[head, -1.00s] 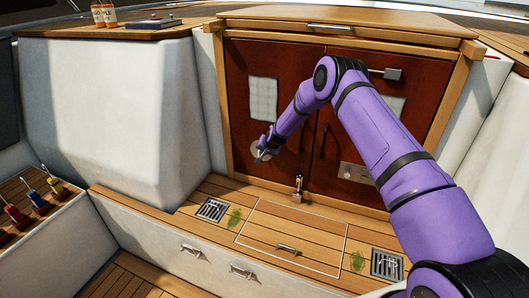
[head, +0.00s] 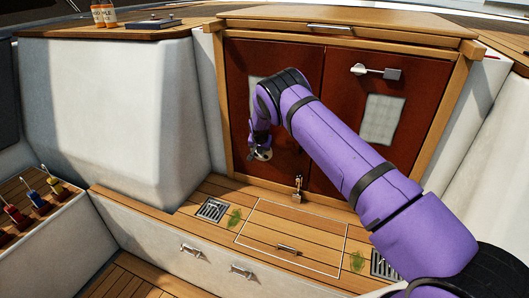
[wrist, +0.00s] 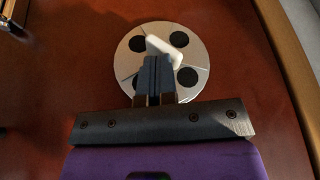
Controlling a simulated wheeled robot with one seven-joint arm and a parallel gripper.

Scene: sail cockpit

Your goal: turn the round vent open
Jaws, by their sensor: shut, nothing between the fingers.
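The round vent (wrist: 133,53) is a silver disc with several dark round holes and a pale raised tab (wrist: 166,46) across its middle. It is set in the red-brown left door (wrist: 60,70). In the head view the vent (head: 264,155) shows low on that door, partly behind my gripper. My gripper (wrist: 155,62) is shut with nothing between its fingers. Its tips are at the vent's middle, just below the tab in the wrist view; I cannot tell whether they touch it. Dark holes show around the tab. In the head view my gripper (head: 254,155) is small and partly hidden.
A brass padlock (head: 297,190) is at the doors' foot. The right door has a latch bar (head: 375,71) and a pale panel (head: 382,119). Drain grates (head: 211,209) and green leaves (head: 234,218) lie on the teak step. A white wall (head: 125,110) stands left.

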